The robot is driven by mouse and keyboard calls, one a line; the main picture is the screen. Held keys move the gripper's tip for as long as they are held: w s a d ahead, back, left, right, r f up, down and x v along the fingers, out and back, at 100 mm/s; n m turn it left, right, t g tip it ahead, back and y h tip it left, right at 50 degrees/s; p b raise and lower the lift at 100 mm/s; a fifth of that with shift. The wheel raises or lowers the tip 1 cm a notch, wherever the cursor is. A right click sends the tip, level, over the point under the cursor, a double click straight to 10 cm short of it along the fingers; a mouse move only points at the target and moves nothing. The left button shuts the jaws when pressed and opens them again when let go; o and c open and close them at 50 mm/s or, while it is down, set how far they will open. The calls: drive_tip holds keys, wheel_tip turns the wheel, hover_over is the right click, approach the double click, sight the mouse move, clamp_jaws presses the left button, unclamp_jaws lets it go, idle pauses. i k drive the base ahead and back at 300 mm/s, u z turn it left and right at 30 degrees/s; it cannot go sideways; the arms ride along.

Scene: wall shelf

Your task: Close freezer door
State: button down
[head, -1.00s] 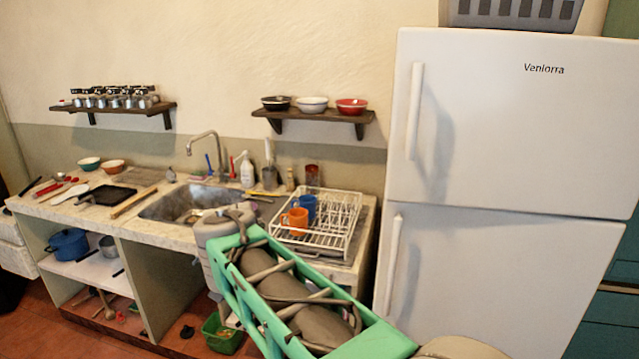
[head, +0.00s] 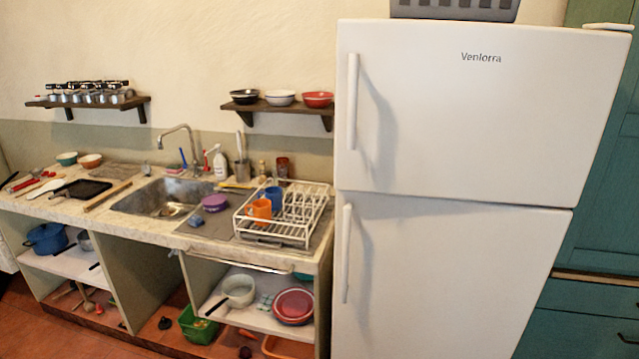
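A white fridge-freezer labelled "Venlorra" stands at the right in the head view. Its upper door (head: 470,120), which looks like the freezer door, appears flush with the body, with no gap showing. A vertical white handle (head: 352,102) runs along that door's left edge. The lower door (head: 440,280) also looks shut and has its own handle (head: 346,253) at the left. My gripper is not in view, so whether it is open or shut does not show.
A counter with a sink (head: 165,197) and a white dish rack (head: 285,220) runs left of the fridge. A small shelf (head: 275,108) with bowls hangs above it. Teal cabinets (head: 605,180) stand at the right. A grey basket (head: 455,9) sits on the fridge.

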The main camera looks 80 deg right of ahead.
sight(509, 113)
drive_tip(key=u, duration=0.2)
drive_tip(key=k, duration=0.75)
drive_tip(key=z, duration=1.55)
